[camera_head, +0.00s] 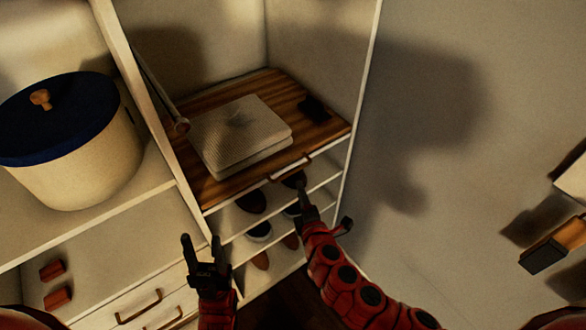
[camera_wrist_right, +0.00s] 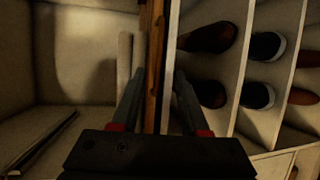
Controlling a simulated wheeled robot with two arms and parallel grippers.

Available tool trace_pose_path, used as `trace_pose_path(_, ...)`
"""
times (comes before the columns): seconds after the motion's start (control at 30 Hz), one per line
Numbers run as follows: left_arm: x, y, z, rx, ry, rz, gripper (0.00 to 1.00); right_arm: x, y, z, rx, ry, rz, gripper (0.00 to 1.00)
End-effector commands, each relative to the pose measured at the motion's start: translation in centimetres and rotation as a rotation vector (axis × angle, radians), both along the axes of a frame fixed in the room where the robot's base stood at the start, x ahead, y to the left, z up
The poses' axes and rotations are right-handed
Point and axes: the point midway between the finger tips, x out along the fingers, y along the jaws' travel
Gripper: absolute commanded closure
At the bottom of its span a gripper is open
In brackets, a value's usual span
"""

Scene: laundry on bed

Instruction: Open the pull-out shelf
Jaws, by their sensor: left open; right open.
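The pull-out shelf (camera_head: 220,185) is a brown wooden board with a pale front edge, set in a white cabinet. A folded beige cloth (camera_head: 240,135) lies on it. The shelf's handle (camera_head: 290,170) is on its front edge, right of centre. My right gripper (camera_head: 305,192) is open, just below and in front of the handle. In the right wrist view its fingers (camera_wrist_right: 158,95) lie either side of the shelf's edge (camera_wrist_right: 152,50); whether they touch it I cannot tell. My left gripper (camera_head: 201,245) is open and empty, in front of the cabinet, lower left.
Several shoes (camera_head: 258,232) stand on racks below the shelf, also in the right wrist view (camera_wrist_right: 255,95). A white basket with a blue lid (camera_head: 75,145) stands at left. Drawers (camera_head: 140,305) are lower left. A dark item (camera_head: 314,108) lies on the shelf. A wall (camera_head: 450,150) is at right.

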Motion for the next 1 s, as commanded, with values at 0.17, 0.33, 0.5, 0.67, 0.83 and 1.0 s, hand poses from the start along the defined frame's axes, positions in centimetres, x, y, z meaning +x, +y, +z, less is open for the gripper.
trace_pose_path(0.17, 0.0, 0.0, 0.9, 0.000, 0.000, 0.000, 0.50, 2.9, 0.6, -0.3, 0.000, 0.001, -0.003, 0.55)
trace_pose_path(0.33, 0.0, 0.0, 1.5, 0.000, 0.000, 0.000, 0.50, 5.4, 1.3, -0.7, 0.002, -0.002, -0.002, 0.55)
trace_pose_path(0.5, 0.0, 0.0, 2.0, 0.000, 0.000, 0.000, 0.50, 7.6, 1.8, -1.3, 0.002, 0.000, -0.001, 0.55)
trace_pose_path(0.67, 0.0, 0.0, 2.1, 0.000, 0.000, 0.000, 0.50, 9.1, 2.2, -1.6, 0.003, -0.001, 0.001, 0.55)
trace_pose_path(0.83, 0.0, 0.0, 2.2, 0.000, 0.000, 0.000, 0.50, 9.8, 2.3, -1.9, 0.001, 0.000, 0.000, 0.55)
trace_pose_path(1.0, 0.0, 0.0, 2.2, 0.000, 0.000, 0.000, 0.50, 9.8, 2.4, -2.0, 0.001, 0.000, 0.003, 0.55)
